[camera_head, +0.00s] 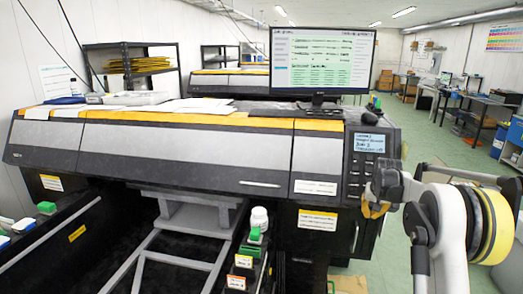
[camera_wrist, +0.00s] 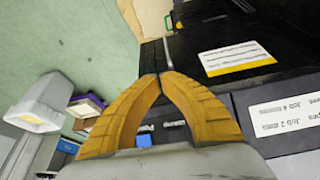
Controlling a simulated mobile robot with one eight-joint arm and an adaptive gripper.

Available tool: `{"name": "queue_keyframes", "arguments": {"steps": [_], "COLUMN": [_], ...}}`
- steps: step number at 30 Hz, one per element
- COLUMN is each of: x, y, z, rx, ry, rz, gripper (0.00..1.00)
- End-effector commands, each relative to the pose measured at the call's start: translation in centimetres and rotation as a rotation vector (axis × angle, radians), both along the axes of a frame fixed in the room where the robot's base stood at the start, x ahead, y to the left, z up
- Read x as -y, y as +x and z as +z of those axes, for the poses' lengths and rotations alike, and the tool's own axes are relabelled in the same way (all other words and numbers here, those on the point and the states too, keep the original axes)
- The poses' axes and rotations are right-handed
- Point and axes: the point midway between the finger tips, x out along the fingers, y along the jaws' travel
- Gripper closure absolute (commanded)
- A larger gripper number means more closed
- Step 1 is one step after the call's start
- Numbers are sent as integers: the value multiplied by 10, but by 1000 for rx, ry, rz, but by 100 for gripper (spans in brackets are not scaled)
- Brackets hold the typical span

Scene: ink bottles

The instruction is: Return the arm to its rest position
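My arm is folded at the right of the head view, with my gripper (camera_head: 374,210) hanging beside the right end of the large printer (camera_head: 200,155). In the wrist view the two yellow fingers of my gripper (camera_wrist: 159,77) meet at their tips, with nothing between them. A white bottle (camera_head: 259,218) stands upright near the front of the printer, above a green-topped slot, well left of my gripper. The printer's dark side with white labels (camera_wrist: 237,58) shows beyond the fingers in the wrist view.
A monitor (camera_head: 320,60) stands on the printer top, and a control panel (camera_head: 369,143) is at its right end. Green-capped items (camera_head: 46,208) sit at the far left. Green floor (camera_head: 345,255) is clear right of the printer. Desks and bins line the right side.

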Motion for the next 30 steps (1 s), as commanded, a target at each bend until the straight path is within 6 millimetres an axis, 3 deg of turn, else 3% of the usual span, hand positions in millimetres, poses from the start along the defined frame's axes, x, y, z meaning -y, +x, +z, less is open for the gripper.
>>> {"name": "queue_keyframes", "arguments": {"steps": [1, 6, 10, 15, 22, 27, 30], "x": [-18, -76, -118, -167, -221, -249, -259], "y": [-11, -60, -110, -185, -297, -373, -405], "z": [24, 93, 132, 163, 166, 142, 125], "rx": [9, 42, 68, 103, 151, 185, 202], "ry": [-2, -13, -19, -26, -33, -34, -35], "rz": [17, 69, 109, 162, 233, 283, 305], "gripper": [100, 100, 100, 100, 100, 100, 100]}}
